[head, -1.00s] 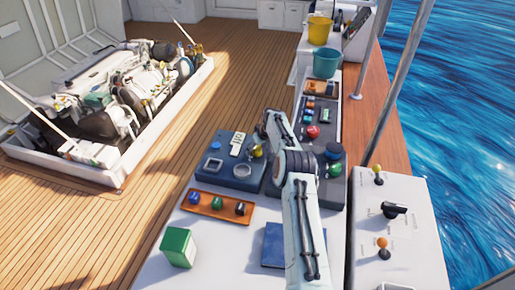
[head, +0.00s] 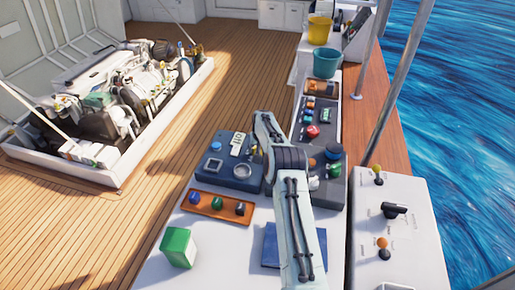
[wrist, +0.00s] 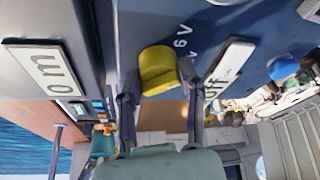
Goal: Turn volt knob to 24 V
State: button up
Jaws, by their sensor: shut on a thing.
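The yellow volt knob (wrist: 158,68) sits on a blue panel face in the wrist view. My gripper (wrist: 160,92) has one finger on each side of the knob and is shut on it. In the head view the blue panel box (head: 228,172) stands left of my arm. There my arm largely covers the knob and hides the fingertips.
White label plates (wrist: 45,68) and (wrist: 230,68) flank the knob. An orange tray (head: 221,203) with several knobs, a green box (head: 178,247) and a blue pad (head: 272,246) lie on the bench. A lever panel (head: 405,235) stands at right.

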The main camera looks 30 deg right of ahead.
jog(key=m+h, duration=0.1)
jog(key=m, duration=0.2)
jog(key=shift+a+m+g, duration=0.1)
jog(key=shift+m+g, duration=0.3)
jog(key=shift+m+g+h, duration=0.6)
jog(key=shift+m+g, duration=0.1)
jog(key=shift+m, duration=1.5)
jog(key=o, duration=1.1)
jog(key=shift+r, duration=0.1)
jog(key=v, duration=1.1)
jog(key=shift+a+r, duration=0.25)
jog(key=shift+r, duration=0.1)
